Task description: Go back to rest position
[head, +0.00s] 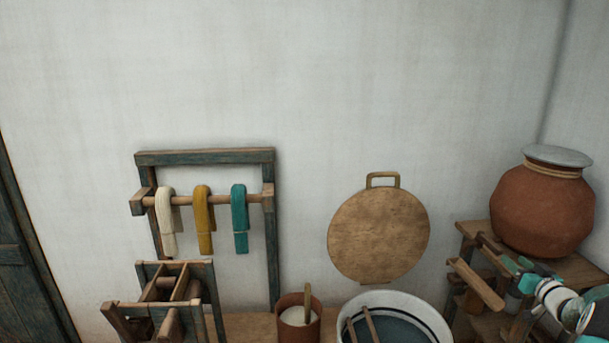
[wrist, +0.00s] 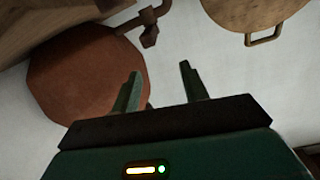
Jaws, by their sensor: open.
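My gripper (wrist: 159,70) is open in the wrist view, with its two dark green fingers apart and nothing between them. In the head view my teal and white arm enters from the lower right corner, in front of the wooden shelf (head: 597,270); the fingers are hard to make out there. The brown clay pot (head: 541,212) with a pale lid stands on that shelf, above and behind my arm. In the wrist view, which is upside down, the pot (wrist: 80,85) lies behind and to the left of the fingers. I cannot tell how far off it is.
A round wooden board (head: 378,236) is against the wall. A white basin (head: 418,305) with sticks across it and a brown bucket (head: 285,330) stand below. A rack (head: 205,157) holds white, yellow and teal yarn hanks. A wooden frame (head: 165,285) stands before it. The upper wall is bare.

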